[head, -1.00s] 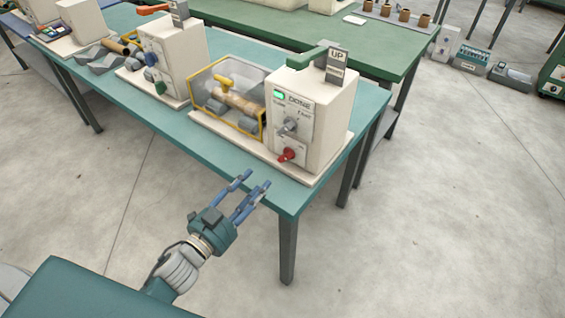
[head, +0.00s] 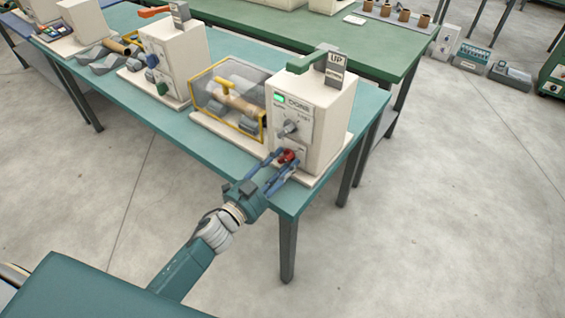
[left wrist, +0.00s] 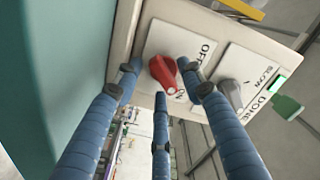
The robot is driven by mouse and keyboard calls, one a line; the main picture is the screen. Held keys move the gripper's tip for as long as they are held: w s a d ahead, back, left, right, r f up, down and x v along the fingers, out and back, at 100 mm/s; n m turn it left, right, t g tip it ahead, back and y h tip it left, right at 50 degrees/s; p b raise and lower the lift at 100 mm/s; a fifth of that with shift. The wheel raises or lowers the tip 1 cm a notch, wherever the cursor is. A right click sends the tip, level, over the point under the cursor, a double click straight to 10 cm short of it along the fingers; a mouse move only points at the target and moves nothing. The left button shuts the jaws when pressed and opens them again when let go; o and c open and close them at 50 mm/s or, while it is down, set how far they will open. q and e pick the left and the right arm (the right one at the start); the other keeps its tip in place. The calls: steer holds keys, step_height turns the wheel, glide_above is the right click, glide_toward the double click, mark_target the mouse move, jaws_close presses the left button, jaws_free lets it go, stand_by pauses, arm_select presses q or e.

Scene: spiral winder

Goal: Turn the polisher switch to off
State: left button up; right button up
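A red switch knob (head: 287,156) is low on the front of a cream machine (head: 325,110) at the table's near right corner. In the left wrist view the red knob (left wrist: 164,72) is on a white plate marked OFF and ON, its narrow end toward ON. My left gripper (head: 279,163) is open, with its blue fingers spread around the knob. One fingertip is on each side and a third is below in the wrist view. I cannot tell whether any finger touches the knob. My right gripper is not in view.
A clear cover with a yellow frame (head: 228,95) adjoins the machine. Another cream machine (head: 175,55) stands left on the teal table (head: 175,125). The floor in front is clear.

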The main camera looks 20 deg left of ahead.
arm_select(q)
jaws_close()
steer(key=shift+n+p, duration=0.3)
steer(key=n+p, duration=0.1)
steer(key=n, duration=0.1)
steer(key=shift+r+n+p, duration=0.2)
steer(key=shift+n+p, duration=0.15)
steer(key=shift+n, duration=0.05)
steer(key=n+p, duration=0.1)
steer(key=n, duration=0.2)
steer(key=shift+n+p, duration=0.3)
steer(key=shift+p, duration=0.05)
steer(key=n+p, duration=0.1)
steer(key=n, duration=0.3)
steer(key=shift+r+n, duration=0.1)
steer(key=shift+n, duration=2.4)
